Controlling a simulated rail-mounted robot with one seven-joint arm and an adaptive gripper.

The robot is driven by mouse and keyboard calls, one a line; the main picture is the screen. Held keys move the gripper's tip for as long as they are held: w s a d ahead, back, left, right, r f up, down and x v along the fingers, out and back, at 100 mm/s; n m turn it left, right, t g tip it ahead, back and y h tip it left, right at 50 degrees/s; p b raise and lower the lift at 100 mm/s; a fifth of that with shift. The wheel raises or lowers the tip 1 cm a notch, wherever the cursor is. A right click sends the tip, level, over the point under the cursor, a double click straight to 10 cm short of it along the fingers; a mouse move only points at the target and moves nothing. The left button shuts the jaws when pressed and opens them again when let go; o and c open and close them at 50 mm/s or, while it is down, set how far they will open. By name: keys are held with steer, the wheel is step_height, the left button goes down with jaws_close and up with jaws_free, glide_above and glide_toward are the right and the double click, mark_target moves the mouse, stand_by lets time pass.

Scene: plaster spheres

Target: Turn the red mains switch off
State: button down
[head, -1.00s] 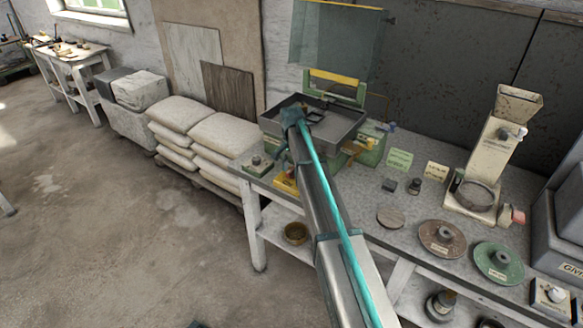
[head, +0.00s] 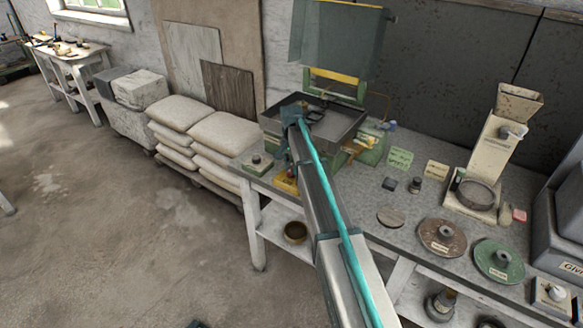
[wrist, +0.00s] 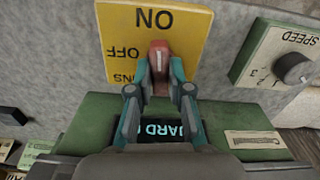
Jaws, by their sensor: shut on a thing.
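The red mains switch (wrist: 160,52) is a small red lever on a yellow plate (wrist: 113,35) with the words ON and OFF, upside down in the wrist view. My gripper (wrist: 162,72) has its teal fingers on either side of the lever and is shut on it. The lever lies near the OFF lettering, but I cannot tell for sure which position it is in. In the head view the yellow plate (head: 287,181) shows at the front of the green machine, partly behind my arm. The lever and fingertips are hidden there.
A speed dial (wrist: 292,68) on a green plate is right of the switch in the wrist view. The machine's grey tray (head: 345,133) and raised clear guard (head: 335,35) stand behind. Discs (head: 442,240) and a hopper device (head: 493,165) occupy the bench at right. Open floor lies at left.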

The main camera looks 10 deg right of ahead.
steer(key=n, duration=0.4)
steer(key=shift+b, duration=0.4)
steer(key=n, duration=0.4)
steer(key=shift+b, duration=0.3)
steer(key=n, duration=0.4)
steer(key=shift+n+b, duration=0.35)
steer(key=shift+n, duration=1.85)
steer(key=c, duration=1.1)
jaws_free()
step_height(320, 180, up, 12)
steer(key=shift+r, duration=0.1)
